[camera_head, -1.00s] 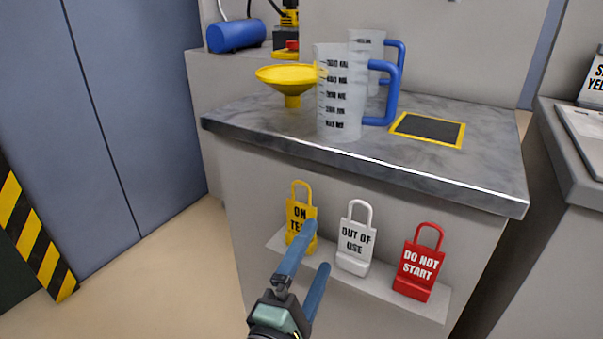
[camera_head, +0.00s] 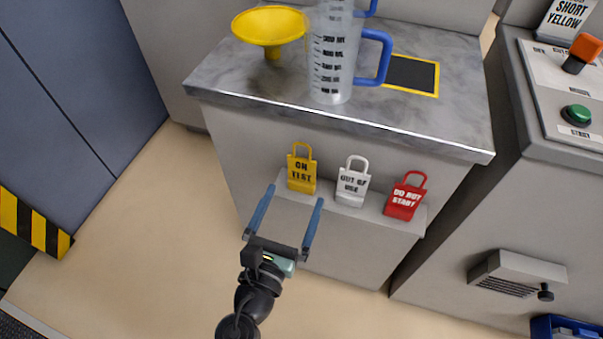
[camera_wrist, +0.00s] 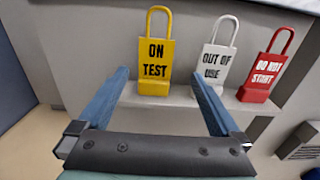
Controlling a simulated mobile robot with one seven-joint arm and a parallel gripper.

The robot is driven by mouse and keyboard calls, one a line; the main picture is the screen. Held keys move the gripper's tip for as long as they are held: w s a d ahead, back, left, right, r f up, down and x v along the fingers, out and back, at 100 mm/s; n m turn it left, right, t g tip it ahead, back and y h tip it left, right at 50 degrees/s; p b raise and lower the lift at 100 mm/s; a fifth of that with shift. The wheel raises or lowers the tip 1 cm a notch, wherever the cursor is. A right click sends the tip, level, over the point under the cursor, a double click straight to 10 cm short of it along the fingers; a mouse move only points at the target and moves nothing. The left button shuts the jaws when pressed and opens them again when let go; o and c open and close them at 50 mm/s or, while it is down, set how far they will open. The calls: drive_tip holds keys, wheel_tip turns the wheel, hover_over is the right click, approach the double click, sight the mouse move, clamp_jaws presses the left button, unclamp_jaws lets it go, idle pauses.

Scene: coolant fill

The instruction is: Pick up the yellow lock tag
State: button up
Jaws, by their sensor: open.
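The yellow lock tag (camera_head: 301,174), marked "ON TEST", stands upright on a small ledge on the front of the counter, at the left end of a row of tags. It also shows in the wrist view (camera_wrist: 154,66), ahead of the space between my fingers. My gripper (camera_head: 296,193) is open and empty, its two blue fingers spread wide and pointing toward the ledge. In the wrist view my gripper (camera_wrist: 160,88) has one finger on each side of the yellow tag's line. I cannot tell exactly how far the fingertips are from the tag.
A white tag (camera_head: 351,187) stands just right of the yellow one, and a red tag (camera_head: 405,201) stands further right. The ledge (camera_head: 375,212) juts from the counter front. A yellow funnel (camera_head: 270,28) and a clear jug (camera_head: 333,60) stand on the counter top (camera_head: 230,75). Floor is clear at left.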

sight(301, 171)
drive_tip(key=x, duration=0.2)
drive_tip(key=b+x, duration=0.1)
drive_tip(key=x, duration=0.5)
drive_tip(key=shift+w+a+f, duration=0.1)
drive_tip(key=shift+w+a, duration=0.05)
drive_tip(key=shift+a, duration=0.15)
drive_tip(key=c, duration=1.3)
drive_tip(key=shift+c, duration=0.3)
